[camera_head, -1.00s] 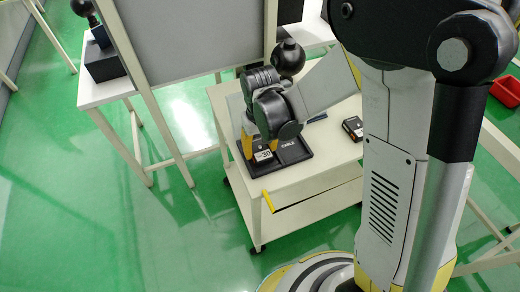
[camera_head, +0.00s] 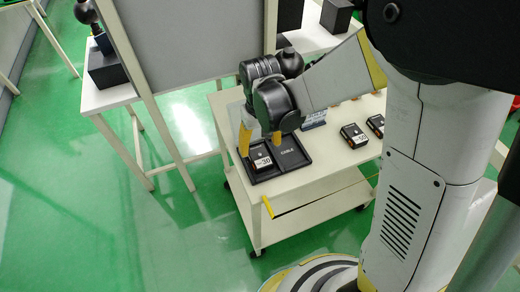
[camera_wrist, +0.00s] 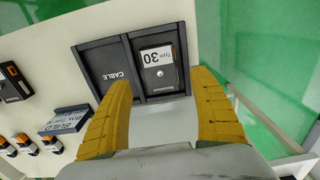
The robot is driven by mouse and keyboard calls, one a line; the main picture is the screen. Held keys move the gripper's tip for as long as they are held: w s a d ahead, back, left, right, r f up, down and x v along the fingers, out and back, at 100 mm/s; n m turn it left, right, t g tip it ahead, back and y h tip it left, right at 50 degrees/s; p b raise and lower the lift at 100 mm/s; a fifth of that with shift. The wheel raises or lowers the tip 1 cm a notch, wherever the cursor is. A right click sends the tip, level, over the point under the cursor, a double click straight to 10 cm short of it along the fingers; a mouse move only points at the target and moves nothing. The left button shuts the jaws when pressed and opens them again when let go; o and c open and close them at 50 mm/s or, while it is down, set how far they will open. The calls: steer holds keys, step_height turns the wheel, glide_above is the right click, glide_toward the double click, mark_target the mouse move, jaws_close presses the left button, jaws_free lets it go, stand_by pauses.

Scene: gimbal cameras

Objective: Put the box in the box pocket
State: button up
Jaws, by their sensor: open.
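A black two-part tray (camera_head: 291,156) lies on the white cart top. One pocket is marked CABLE and looks empty. The box (camera_head: 261,163), dark with a white label reading 30, sits in the other pocket, at the left in the head view. In the wrist view the same box (camera_wrist: 158,70) shows its "Type 30" label in the right pocket of the tray (camera_wrist: 103,62). My gripper (camera_head: 260,143) has its yellow fingers spread above the box. In the wrist view my gripper (camera_wrist: 161,80) is open, with nothing between its fingers.
More dark boxes with orange parts (camera_head: 353,135) (camera_wrist: 14,82) stand on the cart. A grey-blue lettered block (camera_head: 314,119) (camera_wrist: 66,120) lies between them and the tray. A yellow handle (camera_head: 267,204) sticks out at the cart's front corner. A grey panel stands behind.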

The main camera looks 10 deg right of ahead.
mark_target(260, 156)
step_height(260, 156, up, 6)
steer(key=p, duration=0.2)
steer(key=s+d+r+m+t, duration=0.3)
steer(key=s+d+r+t, duration=0.4)
steer(key=s+d+r, duration=0.3)
steer(key=d+r, duration=0.3)
steer(key=shift+s+d+r, duration=0.15)
steer(key=shift+s+d, duration=0.1)
steer(key=shift+s, duration=0.15)
